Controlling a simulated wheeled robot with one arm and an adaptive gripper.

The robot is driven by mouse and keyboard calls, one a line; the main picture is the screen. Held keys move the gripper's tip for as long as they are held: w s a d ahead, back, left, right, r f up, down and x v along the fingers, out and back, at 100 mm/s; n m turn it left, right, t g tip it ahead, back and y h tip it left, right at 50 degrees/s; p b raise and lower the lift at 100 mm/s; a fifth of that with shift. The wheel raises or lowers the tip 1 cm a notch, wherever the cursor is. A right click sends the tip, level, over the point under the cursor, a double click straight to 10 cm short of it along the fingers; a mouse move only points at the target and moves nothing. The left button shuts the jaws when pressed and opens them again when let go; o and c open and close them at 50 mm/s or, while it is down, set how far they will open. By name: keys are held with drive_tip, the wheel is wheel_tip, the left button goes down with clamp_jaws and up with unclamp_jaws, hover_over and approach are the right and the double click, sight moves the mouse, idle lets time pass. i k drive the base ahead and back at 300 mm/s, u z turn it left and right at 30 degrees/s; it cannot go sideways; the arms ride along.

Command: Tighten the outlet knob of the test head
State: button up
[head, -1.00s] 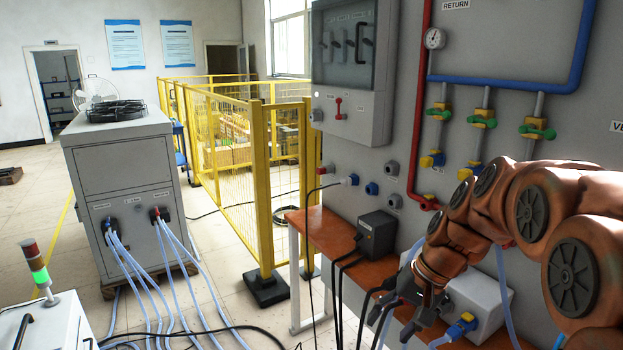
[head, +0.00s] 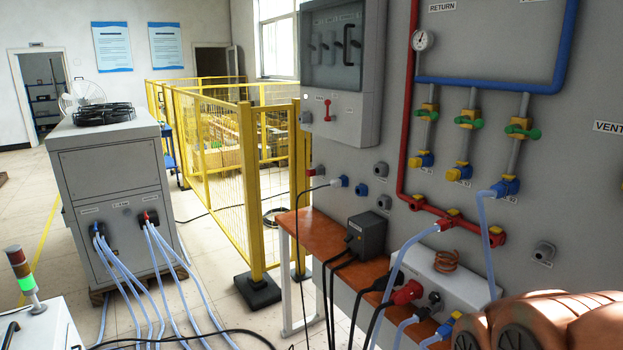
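The test head appears to be the white box (head: 405,265) on the orange bench, with a copper coil (head: 445,260) on it. Its front carries a red plug (head: 403,293), a dark round connector (head: 433,300) and hose fittings along the lower edge. One fitting (head: 450,323) is yellow and blue with a pale hose; another hose fitting (head: 418,315) is to its left. I cannot tell which one is the outlet knob. My copper-coloured arm links cover the bottom right corner, by the box's right end. My gripper is out of the picture.
The wall panel holds red and blue pipes (head: 485,84) with green-handled valves (head: 470,120). A pale hose (head: 487,235) drops from the right valve behind the box. Black cables hang in front of the bench (head: 318,232). A grey cabinet (head: 110,180) with hoses stands left.

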sight(435, 297)
drive_tip(key=u, duration=2.1)
drive_tip(key=k, duration=0.4)
drive_tip(key=z, duration=0.55)
